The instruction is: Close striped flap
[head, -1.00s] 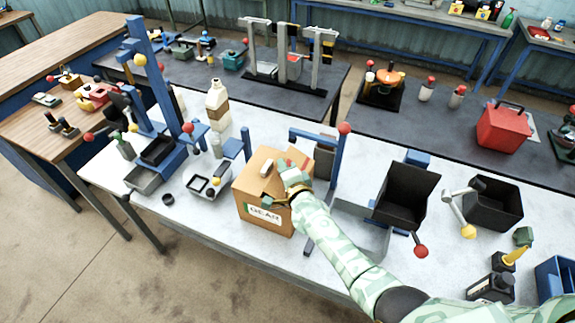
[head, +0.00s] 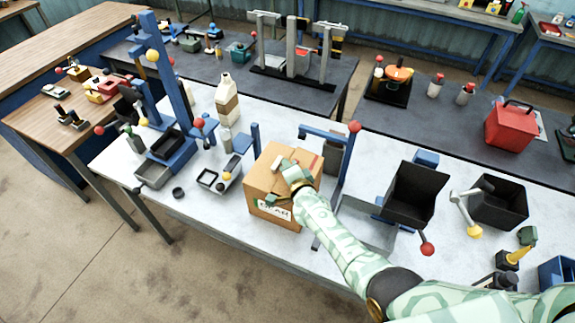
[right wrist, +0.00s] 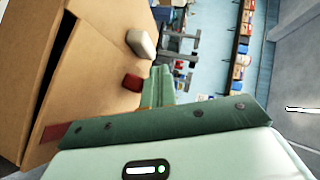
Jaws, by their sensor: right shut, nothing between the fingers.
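The cardboard box (head: 265,183) with a partly hidden label on its front stands on the white-topped table. A pale knob (head: 278,163) shows on its top, and a red stripe shows at its right part. In the right wrist view, the tan flap (right wrist: 95,75) fills the left, with red stripe patches (right wrist: 132,82) and the knob (right wrist: 140,43). A dark gap runs along its left edge, so it does not look fully flush there. My right gripper (head: 291,174) is shut and empty, over the box top; contact is unclear. My left gripper is not in view.
A blue frame with a red ball (head: 354,127) stands just right of the box. A black bin (head: 413,193) is farther right. A small tray (head: 212,181) and a blue stand (head: 180,90) are to the left. A bottle (head: 227,100) stands behind.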

